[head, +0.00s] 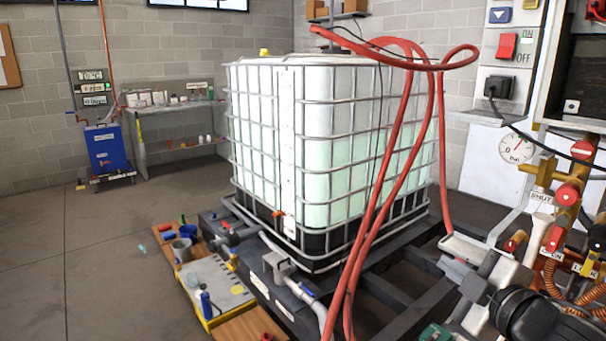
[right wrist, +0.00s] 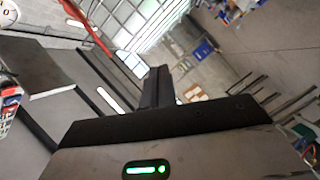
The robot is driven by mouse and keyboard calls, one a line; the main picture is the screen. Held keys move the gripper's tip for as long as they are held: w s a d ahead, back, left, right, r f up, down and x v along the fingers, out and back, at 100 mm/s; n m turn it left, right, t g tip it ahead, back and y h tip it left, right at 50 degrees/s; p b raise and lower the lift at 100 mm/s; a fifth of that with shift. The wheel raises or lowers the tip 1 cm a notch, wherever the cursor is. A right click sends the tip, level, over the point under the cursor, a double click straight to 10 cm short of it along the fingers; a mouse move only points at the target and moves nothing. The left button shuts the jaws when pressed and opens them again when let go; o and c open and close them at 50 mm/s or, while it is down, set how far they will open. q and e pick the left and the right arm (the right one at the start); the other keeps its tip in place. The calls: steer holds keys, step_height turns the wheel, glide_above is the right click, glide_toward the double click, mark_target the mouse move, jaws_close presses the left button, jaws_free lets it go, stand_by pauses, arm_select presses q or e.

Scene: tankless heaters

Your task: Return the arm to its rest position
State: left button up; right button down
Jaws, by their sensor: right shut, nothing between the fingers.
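My right arm comes in at the lower right of the head view, with white links and a black joint. My right gripper (right wrist: 160,85) shows in the right wrist view as dark fingers that are shut, with nothing between them. Its grey body with a green light fills the bottom of that view. In the head view the gripper end is small and hard to make out against the dark frame and the valves. No object is held. My left arm and gripper are not in view.
A caged white tank (head: 330,140) stands on a dark frame (head: 400,315). Red hoses (head: 400,150) hang in front of it. Brass pipes with valves and a gauge (head: 516,148) are close at the right. A cluttered yellow-edged board (head: 215,280) lies lower left.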

steer(key=s+a+f+m+g, duration=0.1)
steer(key=s+a+f+m, duration=0.2)
steer(key=s+f, duration=0.3)
steer(key=s+a+f+m+g, duration=0.2)
steer(key=s+f+m, duration=0.3)
steer(key=f, duration=0.8)
steer(key=s+a+f+m+g+h, duration=0.1)
steer(key=s+a+f+m, duration=0.3)
steer(key=s+f, duration=0.5)
steer(key=shift+s+a+f+g, duration=0.3)
steer(key=shift+f+g, duration=0.2)
steer(key=shift+g, duration=0.2)
